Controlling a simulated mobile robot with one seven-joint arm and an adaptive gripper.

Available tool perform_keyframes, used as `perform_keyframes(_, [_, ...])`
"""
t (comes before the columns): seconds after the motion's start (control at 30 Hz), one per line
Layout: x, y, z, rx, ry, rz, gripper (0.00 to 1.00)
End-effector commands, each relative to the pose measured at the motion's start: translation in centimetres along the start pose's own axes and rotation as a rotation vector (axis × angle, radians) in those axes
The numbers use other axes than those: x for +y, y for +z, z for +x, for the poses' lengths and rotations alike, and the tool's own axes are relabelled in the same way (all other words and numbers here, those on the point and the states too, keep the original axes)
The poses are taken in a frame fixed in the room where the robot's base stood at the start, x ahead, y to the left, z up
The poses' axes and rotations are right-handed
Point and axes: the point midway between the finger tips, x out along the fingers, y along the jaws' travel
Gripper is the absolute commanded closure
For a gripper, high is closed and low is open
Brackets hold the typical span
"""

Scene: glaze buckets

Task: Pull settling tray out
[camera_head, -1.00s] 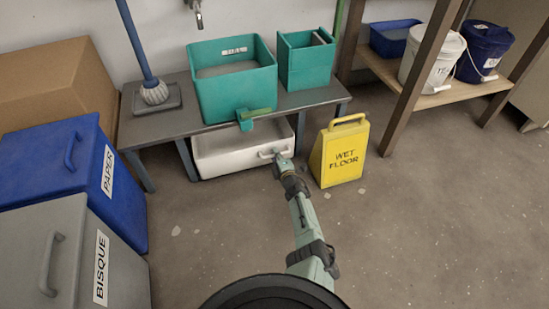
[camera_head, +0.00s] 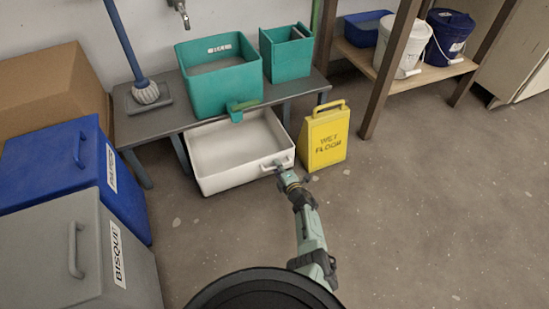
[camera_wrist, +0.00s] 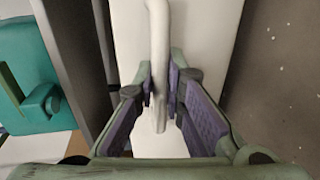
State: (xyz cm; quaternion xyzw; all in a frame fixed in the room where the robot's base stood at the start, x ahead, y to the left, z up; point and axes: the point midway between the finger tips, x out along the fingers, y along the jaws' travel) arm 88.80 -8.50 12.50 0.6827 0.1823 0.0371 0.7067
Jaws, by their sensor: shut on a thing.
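The settling tray (camera_head: 215,184) is a white, shallow, open-topped box on the floor. Its front part sticks out from under the grey bench, and its back part is still beneath it. Its handle (camera_head: 279,164) is on the front wall, toward the right. My gripper (camera_head: 281,171) is at that handle. In the wrist view, my gripper (camera_wrist: 161,90) has its purple-padded fingers closed on either side of the white handle bar (camera_wrist: 158,40), with the tray wall (camera_wrist: 208,30) behind. The inside of the tray looks empty where it shows.
A yellow wet-floor sign (camera_head: 325,140) stands close to the tray's right side. The grey bench (camera_head: 150,125) carries teal tubs (camera_head: 225,95). Blue (camera_head: 55,165) and grey bins (camera_head: 45,245) stand at left. The floor (camera_head: 410,220) at front right is clear.

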Motion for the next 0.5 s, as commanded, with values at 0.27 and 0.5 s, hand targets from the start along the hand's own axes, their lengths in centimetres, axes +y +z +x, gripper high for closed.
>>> perform_keyframes(0.27, [-0.19,-0.14,-0.69,0.003,0.001,-0.001,1.0])
perform_keyframes(0.5, [-0.19,-0.13,-0.66,0.003,0.001,-0.002,0.88])
